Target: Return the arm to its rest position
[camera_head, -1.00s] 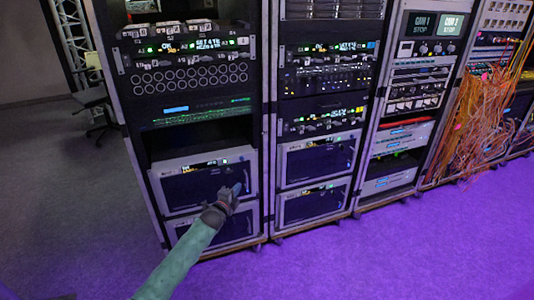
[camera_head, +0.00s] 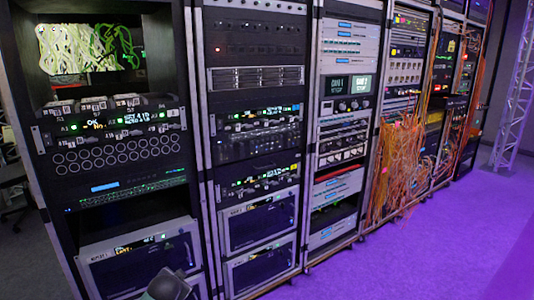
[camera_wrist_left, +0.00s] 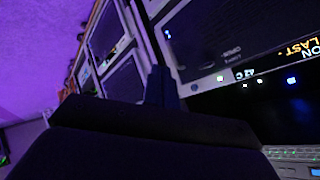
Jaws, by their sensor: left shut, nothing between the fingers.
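My left gripper shows in the left wrist view (camera_wrist_left: 162,88) as a dark shape with its fingers together and nothing between them. In the head view only a dark part at the end of my left arm shows at the bottom edge, in front of the lowest unit (camera_head: 140,262) of the left rack. In the wrist view a grey-framed unit with a dark panel (camera_wrist_left: 215,35) lies beyond the fingers. I cannot tell whether the fingers touch it. My right gripper is not in view.
A row of racks runs back to the right, starting with the left rack (camera_head: 120,190). Orange cables (camera_head: 400,165) hang in front of one farther rack. A metal truss (camera_head: 515,95) stands at the right. The purple-lit floor (camera_head: 420,245) before the racks is clear.

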